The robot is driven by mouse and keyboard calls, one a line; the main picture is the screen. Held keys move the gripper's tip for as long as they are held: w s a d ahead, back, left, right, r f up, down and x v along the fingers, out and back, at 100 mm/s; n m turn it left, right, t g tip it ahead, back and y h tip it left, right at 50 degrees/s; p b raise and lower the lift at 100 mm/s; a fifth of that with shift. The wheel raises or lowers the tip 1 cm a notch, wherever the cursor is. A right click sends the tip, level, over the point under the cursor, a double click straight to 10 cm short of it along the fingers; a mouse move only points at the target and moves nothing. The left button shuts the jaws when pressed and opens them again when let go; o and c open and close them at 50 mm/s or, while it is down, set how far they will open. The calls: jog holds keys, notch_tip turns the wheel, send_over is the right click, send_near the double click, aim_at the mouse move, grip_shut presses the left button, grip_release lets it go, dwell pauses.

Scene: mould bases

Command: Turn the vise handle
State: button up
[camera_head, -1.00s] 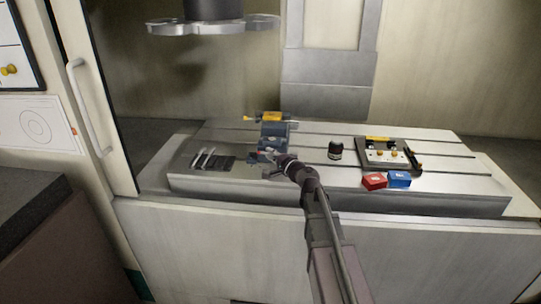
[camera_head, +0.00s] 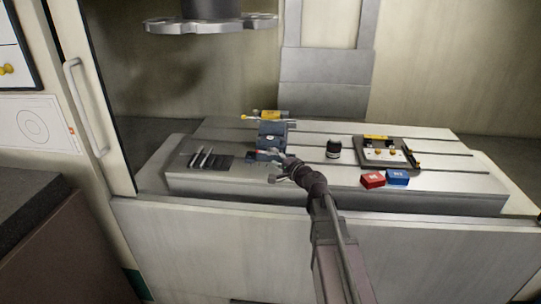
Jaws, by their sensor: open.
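A blue-grey vise (camera_head: 271,136) stands on the slotted machine table (camera_head: 330,128), left of its middle. A yellow and grey part lies across its far end, with a thin yellow piece pointing left. I cannot clearly make out the vise handle; the near end of the vise is partly hidden by my gripper. My gripper (camera_head: 275,168) is open, just in front of the vise's near end, with my arm reaching in from the lower right. Whether it touches the vise I cannot tell.
A dark pad with several slim tools (camera_head: 210,159) lies left of the vise. To the right are a black cylinder (camera_head: 333,149), a framed tray (camera_head: 362,158), a red box (camera_head: 372,180) and a blue box (camera_head: 397,177). A dark spindle (camera_head: 211,10) hangs above.

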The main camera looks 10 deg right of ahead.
jog(key=v, duration=0.8)
jog(key=shift+o, duration=0.3)
jog(key=shift+a+f, duration=0.1)
